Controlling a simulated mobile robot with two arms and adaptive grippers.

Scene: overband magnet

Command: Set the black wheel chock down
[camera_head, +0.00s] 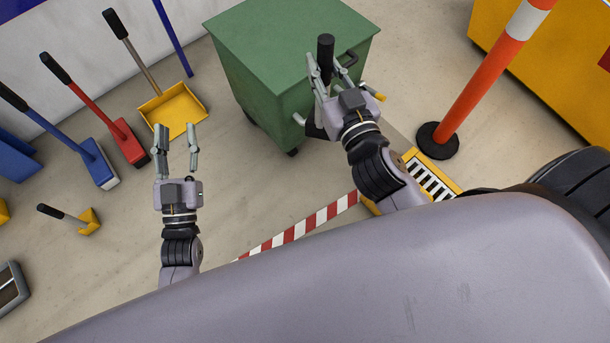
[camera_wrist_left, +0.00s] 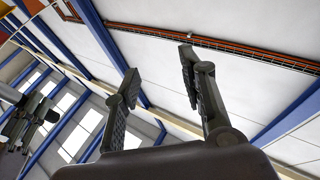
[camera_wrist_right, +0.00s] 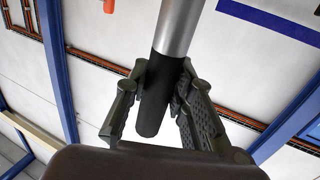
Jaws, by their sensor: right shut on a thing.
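The green wheeled bin (camera_head: 285,45) stands close behind my right gripper. An orange-and-white post (camera_head: 480,75) stands to its right, near a yellow grate (camera_head: 432,178). Handled tools, including a yellow pan (camera_head: 172,108), line the left wall. A small yellow wedge (camera_head: 90,221) has a handle. Floor between is bare.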

